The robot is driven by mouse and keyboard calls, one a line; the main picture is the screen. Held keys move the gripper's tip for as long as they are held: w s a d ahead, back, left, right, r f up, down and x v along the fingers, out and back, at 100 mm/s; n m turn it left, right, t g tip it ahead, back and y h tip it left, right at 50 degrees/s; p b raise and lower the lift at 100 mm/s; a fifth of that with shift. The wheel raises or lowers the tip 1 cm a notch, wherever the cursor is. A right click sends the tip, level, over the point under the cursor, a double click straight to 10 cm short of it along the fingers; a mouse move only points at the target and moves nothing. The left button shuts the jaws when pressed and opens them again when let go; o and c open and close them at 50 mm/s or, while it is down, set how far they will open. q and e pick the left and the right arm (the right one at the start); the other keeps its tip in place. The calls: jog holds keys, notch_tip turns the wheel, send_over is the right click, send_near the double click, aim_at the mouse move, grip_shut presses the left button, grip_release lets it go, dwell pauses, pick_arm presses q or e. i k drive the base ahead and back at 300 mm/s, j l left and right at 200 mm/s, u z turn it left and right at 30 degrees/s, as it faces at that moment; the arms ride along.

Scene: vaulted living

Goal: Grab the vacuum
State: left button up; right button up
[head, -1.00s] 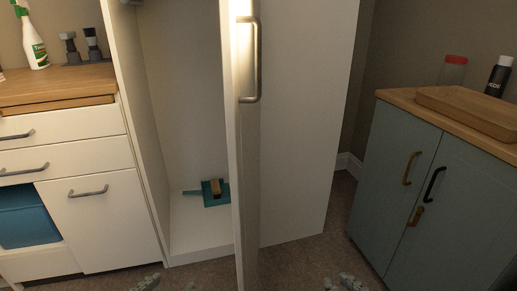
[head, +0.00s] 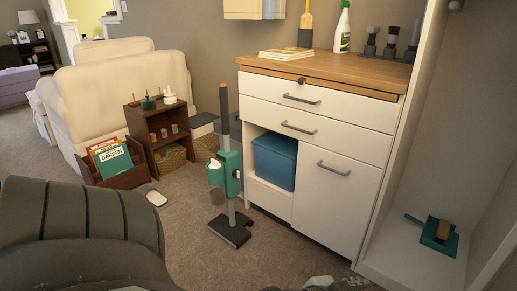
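The vacuum (head: 230,172) is an upright stick model with a dark handle, an orange band, a teal and grey body and a dark floor head. It stands upright on the carpet, just left of the white drawer cabinet. My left gripper (head: 130,288) and my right gripper (head: 320,284) show only as slivers at the bottom edge, apart from the vacuum. Their fingers are mostly cut off, so I cannot tell whether they are open or shut.
The white cabinet (head: 325,160) with a blue bin (head: 275,161) stands right of the vacuum. A small brown shelf (head: 160,133) and a book crate (head: 113,165) are behind to the left. A tall open cupboard (head: 400,255) holds a dustpan (head: 438,237).

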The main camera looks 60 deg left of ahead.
aim_at(222, 185)
jog(key=u, duration=2)
jog(key=i+l, duration=0.15)
jog(key=i, duration=0.35)
jog(key=i+l+u, duration=0.15)
jog(key=i, duration=0.35)
jog(key=i+l, duration=0.2)
jog(key=i, duration=0.3)
jog(key=i+l+u, duration=0.15)
jog(key=i, duration=0.35)
